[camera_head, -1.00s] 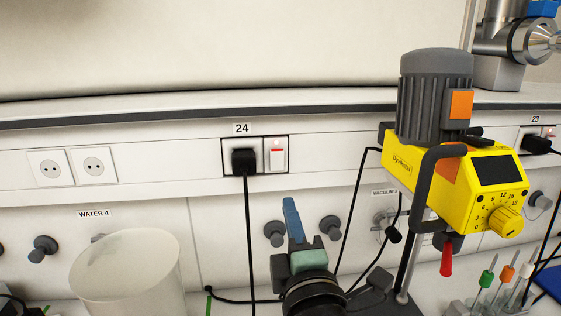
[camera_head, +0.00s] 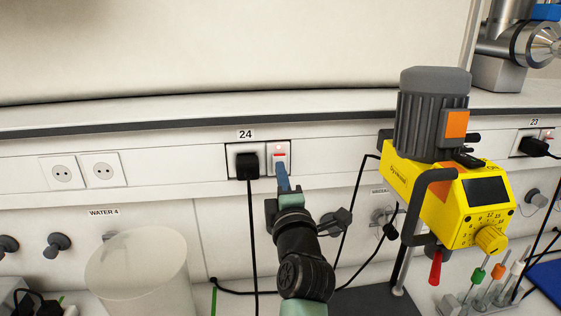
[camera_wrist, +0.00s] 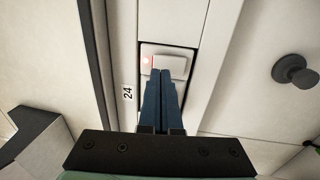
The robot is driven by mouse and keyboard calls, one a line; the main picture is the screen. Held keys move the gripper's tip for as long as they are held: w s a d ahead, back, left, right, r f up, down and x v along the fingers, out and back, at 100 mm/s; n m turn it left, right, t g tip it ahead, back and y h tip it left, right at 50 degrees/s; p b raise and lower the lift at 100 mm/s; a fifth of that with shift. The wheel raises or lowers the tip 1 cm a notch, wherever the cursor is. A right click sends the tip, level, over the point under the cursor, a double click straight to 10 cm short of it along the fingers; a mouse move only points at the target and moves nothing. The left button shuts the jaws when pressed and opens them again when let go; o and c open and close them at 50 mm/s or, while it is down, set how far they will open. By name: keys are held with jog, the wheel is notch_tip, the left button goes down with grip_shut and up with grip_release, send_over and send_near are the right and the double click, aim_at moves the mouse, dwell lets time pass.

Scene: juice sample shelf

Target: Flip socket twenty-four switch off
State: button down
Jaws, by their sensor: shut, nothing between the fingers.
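The socket 24 switch (camera_head: 279,154) is a white rocker with a lit red light, to the right of a black plug (camera_head: 247,165) in the same wall panel, under the label "24". My gripper (camera_head: 282,174) is shut and empty, its blue fingertips at the lower part of the switch in the head view. In the wrist view the switch (camera_wrist: 168,62) shows its red light at the left, with the shut fingers of my gripper (camera_wrist: 163,72) right at it. The fingers hide part of the switch, and I cannot tell whether they touch it.
A yellow stirrer with a grey motor (camera_head: 435,170) stands to the right of my arm. A translucent container (camera_head: 137,270) stands at the lower left. Grey wall knobs (camera_head: 336,222) and black cables are near my wrist. Socket 23 (camera_head: 537,143) is at the far right.

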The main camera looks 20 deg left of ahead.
jog(key=shift+x, duration=0.75)
jog(key=shift+r+p, duration=0.1)
jog(key=shift+p, duration=0.25)
jog(key=shift+w+r+g+p, duration=0.2)
jog(key=shift+r+g+p, duration=0.2)
jog(key=shift+r+p, duration=0.45)
jog(key=shift+a+f, duration=0.1)
jog(key=shift+f, duration=0.35)
jog(key=shift+s, duration=0.1)
